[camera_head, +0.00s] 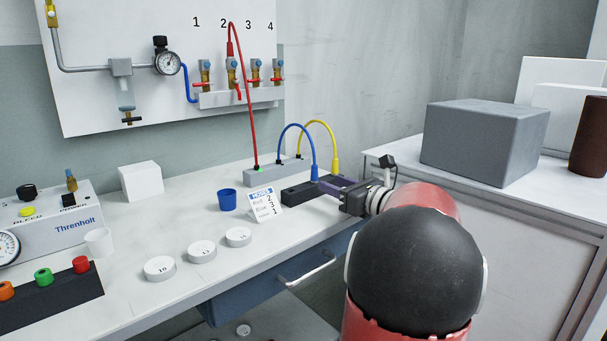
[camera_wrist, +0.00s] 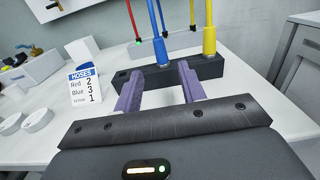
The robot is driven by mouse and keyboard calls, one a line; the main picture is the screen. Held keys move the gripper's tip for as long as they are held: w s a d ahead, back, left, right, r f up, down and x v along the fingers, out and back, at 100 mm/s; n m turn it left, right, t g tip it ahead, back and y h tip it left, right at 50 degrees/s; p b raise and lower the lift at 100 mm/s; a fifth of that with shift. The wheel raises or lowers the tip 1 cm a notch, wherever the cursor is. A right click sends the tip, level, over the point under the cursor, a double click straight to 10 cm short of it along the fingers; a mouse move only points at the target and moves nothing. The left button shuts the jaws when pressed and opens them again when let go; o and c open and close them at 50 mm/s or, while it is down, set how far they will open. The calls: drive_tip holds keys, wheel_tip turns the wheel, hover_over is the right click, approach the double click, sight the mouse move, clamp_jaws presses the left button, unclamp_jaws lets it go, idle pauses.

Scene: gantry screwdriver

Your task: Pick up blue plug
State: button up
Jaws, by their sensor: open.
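The blue plug (camera_head: 314,172) stands upright at the end of the blue hose, in a black block (camera_head: 297,193) on the bench. In the wrist view the blue plug (camera_wrist: 161,50) rises from the black block (camera_wrist: 207,70), ahead of my gripper and between the lines of its two fingers. My gripper (camera_wrist: 158,84) is open, with its purple fingers spread and nothing between them. In the head view my gripper (camera_head: 330,183) reaches in from the right, close beside the block.
A yellow plug (camera_head: 335,165) stands close to the right of the blue one. A grey block (camera_head: 262,174) behind holds the red, blue and yellow hose ends. A hose card (camera_head: 264,203), a blue cup (camera_head: 227,199) and white discs (camera_head: 202,251) lie to the left.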

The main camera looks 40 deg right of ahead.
sight(317, 177)
drive_tip(key=w, duration=0.8)
drive_tip(key=shift+a, duration=0.15)
clamp_jaws()
